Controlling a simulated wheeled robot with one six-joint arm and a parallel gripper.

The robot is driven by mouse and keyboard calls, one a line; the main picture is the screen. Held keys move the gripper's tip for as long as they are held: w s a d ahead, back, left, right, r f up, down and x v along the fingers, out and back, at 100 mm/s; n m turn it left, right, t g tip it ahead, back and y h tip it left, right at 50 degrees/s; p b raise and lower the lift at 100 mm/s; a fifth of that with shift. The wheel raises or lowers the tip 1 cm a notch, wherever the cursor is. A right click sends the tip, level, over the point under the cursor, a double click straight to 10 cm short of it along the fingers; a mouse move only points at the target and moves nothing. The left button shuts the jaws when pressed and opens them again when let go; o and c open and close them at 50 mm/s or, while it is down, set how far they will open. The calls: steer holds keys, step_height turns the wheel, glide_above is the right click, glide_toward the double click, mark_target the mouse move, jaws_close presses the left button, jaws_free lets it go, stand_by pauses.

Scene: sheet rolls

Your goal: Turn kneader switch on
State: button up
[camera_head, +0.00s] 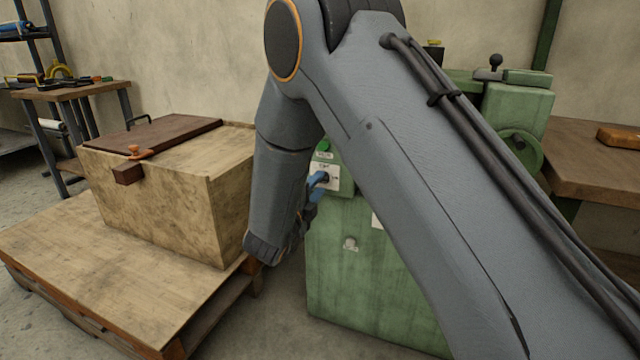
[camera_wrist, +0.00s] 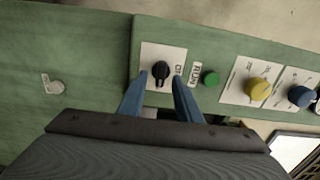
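The kneader is a green machine (camera_head: 350,270) behind my arm in the head view. Its panel in the wrist view (camera_wrist: 215,60) carries a black rotary switch (camera_wrist: 161,70) on a white plate. In the head view the switch plate shows beside my arm, and the knob is mostly covered by my gripper (camera_head: 318,188). Whether a finger touches the knob is unclear.
A green button (camera_wrist: 210,78) labelled RUN, a yellow knob (camera_wrist: 258,88) and a blue knob (camera_wrist: 301,96) sit along the panel. A wooden box (camera_head: 160,200) stands on a pallet (camera_head: 90,265) left of my arm. A wooden bench (camera_head: 590,165) is at right.

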steer(key=v, duration=0.6)
steer(key=shift+p, duration=0.4)
